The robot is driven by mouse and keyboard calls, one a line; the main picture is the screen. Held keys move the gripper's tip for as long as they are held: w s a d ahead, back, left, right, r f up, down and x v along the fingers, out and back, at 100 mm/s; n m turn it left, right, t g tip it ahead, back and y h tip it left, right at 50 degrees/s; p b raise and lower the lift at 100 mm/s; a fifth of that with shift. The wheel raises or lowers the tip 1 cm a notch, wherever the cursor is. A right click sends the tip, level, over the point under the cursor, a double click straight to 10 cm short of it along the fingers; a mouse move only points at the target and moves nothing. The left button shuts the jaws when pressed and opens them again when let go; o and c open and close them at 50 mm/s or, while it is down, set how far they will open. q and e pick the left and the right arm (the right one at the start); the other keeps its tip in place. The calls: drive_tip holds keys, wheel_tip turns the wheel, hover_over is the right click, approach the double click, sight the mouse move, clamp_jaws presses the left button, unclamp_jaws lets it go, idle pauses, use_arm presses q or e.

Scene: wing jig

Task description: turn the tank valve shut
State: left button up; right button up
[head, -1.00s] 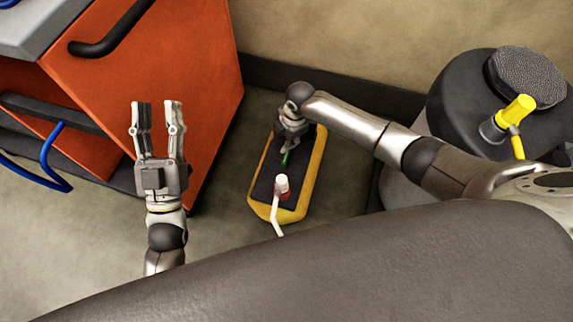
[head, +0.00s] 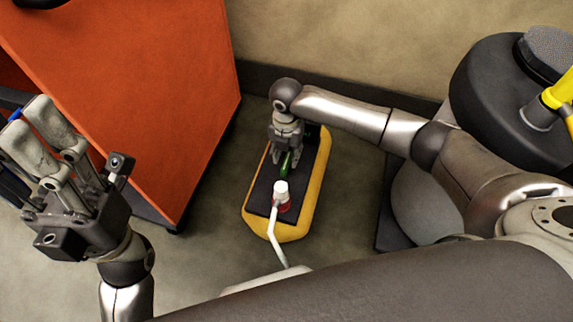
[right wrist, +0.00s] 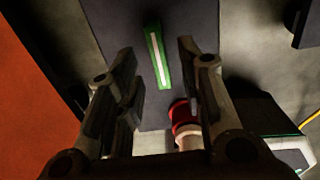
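A long yellow-edged tank (head: 314,189) with a dark top lies on the floor in the middle of the head view. On its top is a green valve handle (head: 285,163), partly hidden under my right gripper (head: 285,152). The right wrist view shows the handle as a green bar with a pale stripe (right wrist: 158,58). It lies beyond and between the two spread fingers, with gaps on both sides; I cannot tell the depth between them. My right gripper is open and empty. My left gripper (head: 30,122) is open and empty at the far left, away from the tank.
A red and white fitting (head: 282,197) with a white hose (head: 273,235) is at the tank's near end, close to the right fingers. An orange cabinet (head: 150,90) stands left. A dark round vessel (head: 500,90) with a yellow handle stands right. Bare floor surrounds the tank.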

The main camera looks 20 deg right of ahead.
sight(287, 161)
drive_tip(key=shift+f+b, duration=0.8)
drive_tip(key=shift+f, duration=1.35)
clamp_jaws()
